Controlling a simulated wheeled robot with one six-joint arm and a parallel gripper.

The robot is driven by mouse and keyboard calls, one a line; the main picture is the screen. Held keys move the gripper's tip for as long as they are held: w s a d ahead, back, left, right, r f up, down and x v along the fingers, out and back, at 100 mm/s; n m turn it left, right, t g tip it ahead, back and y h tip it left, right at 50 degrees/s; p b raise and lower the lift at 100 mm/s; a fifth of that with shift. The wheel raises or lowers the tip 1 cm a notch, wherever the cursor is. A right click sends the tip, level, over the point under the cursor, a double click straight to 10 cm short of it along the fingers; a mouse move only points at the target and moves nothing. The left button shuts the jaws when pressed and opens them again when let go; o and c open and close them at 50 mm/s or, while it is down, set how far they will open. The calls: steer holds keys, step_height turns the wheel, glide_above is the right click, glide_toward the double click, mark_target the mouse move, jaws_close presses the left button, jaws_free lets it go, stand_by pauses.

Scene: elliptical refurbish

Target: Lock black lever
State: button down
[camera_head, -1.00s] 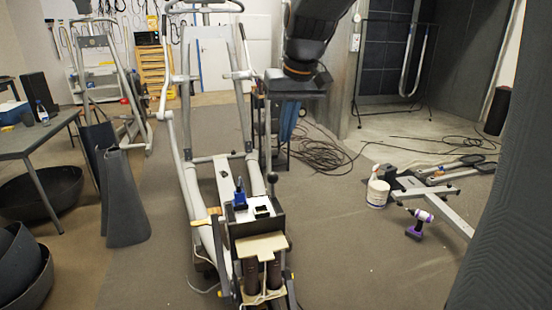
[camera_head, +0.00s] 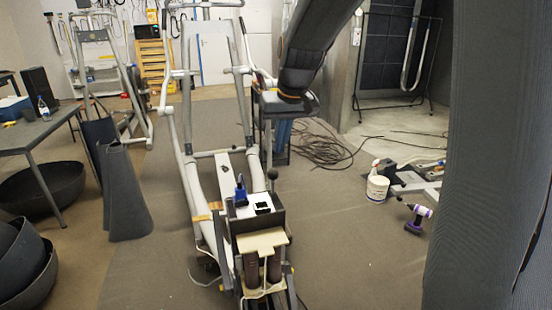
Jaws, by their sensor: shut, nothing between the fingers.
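The black lever (camera_head: 272,174) stands at the right side of the box on the elliptical trainer. Its round black knob is on top and it looks close to upright. The box (camera_head: 257,223) has a pale top carrying a blue part (camera_head: 240,190) and a small black square part (camera_head: 263,208). My dark arm comes down from the top of the view and its visible end is above and behind the lever, apart from it in the picture. I cannot make out the gripper's fingers there.
The elliptical trainer's frame (camera_head: 188,130) rises behind the box. A small stand with blue items (camera_head: 282,133) is behind the lever. A white bucket (camera_head: 377,188) and a purple drill (camera_head: 418,218) are on the floor at right. Cables (camera_head: 325,150) lie farther back. Floor between is clear.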

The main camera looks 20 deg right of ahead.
mark_target(276, 172)
steer(key=x, duration=0.4)
steer(key=s+p+x, duration=0.1)
steer(key=x, duration=0.1)
steer(key=shift+a+f, duration=0.1)
steer(key=shift+a, duration=0.1)
steer(key=shift+f+b, duration=0.65)
steer(key=shift+f, duration=0.9)
steer(key=shift+s+r, duration=0.1)
steer(key=shift+r+p, duration=0.55)
steer(key=shift+p, duration=0.05)
steer(key=w+v, duration=0.1)
steer(key=v, duration=1.2)
steer(key=shift+d, duration=0.25)
